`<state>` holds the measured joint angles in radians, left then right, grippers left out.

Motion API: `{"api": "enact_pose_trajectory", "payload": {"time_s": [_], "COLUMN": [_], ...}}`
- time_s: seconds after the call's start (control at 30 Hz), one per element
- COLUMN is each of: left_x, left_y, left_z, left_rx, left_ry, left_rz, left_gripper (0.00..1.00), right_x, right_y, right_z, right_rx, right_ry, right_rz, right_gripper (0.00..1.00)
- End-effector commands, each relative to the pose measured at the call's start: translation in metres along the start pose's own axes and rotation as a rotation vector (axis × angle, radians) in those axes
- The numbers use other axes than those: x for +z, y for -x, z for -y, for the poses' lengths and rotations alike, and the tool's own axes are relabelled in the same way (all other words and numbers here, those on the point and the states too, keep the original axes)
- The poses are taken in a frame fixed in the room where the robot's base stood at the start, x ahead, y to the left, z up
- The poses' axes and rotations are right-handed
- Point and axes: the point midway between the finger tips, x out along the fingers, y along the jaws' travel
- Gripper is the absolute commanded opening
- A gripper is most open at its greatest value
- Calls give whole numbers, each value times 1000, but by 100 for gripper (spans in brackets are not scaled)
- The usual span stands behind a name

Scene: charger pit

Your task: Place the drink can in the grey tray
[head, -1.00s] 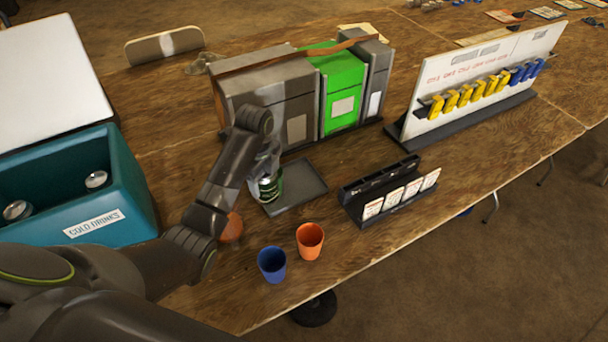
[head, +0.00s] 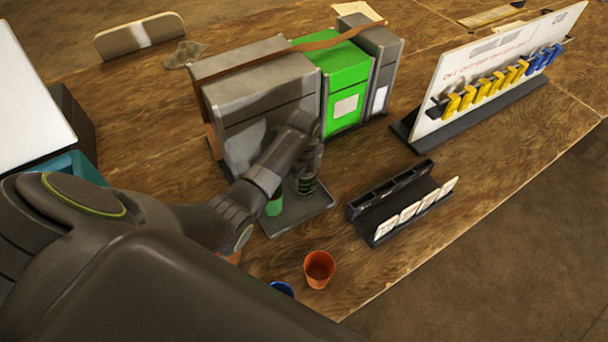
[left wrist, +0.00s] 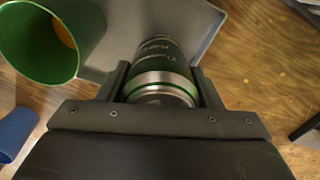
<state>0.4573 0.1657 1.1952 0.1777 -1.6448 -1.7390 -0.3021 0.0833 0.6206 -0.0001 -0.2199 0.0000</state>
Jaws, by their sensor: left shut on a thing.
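The drink can (head: 307,186) is dark with green, and in the left wrist view (left wrist: 161,70) its silver end and green band show between the fingers. My left gripper (head: 309,170) is shut on the can, fingers on either side of it. The can is over the grey tray (head: 308,216). I cannot tell whether its base touches the tray. The grey tray also shows behind the can in the left wrist view (left wrist: 205,22). The arm hides part of the tray's left side. My right gripper is not in view.
A green cup (head: 273,206) is at the tray's left edge. An orange cup (head: 319,268) and a blue cup (head: 281,288) stand in front. A black card rack (head: 392,205) is right of the tray. Grey and green boxes (head: 344,85) stand behind it.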

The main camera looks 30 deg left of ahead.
Motion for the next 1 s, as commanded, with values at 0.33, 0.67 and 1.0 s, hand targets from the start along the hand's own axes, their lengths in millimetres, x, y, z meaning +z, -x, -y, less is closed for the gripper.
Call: {"api": "enact_pose_trajectory", "payload": {"time_s": [0.33, 0.67, 1.0], "left_x": [0, 0, 0], "left_y": [-9, -12, -8], "left_z": [1, 0, 0], "left_rx": [-2, -1, -2], "left_ry": [-1, 0, 0], "left_rz": [1, 1, 1], "left_gripper": [25, 81, 81], "right_x": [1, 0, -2], "right_y": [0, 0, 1], "right_z": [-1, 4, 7], "right_rx": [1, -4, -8], "right_ry": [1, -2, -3], "right_rz": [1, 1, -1], "right_gripper": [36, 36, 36]}}
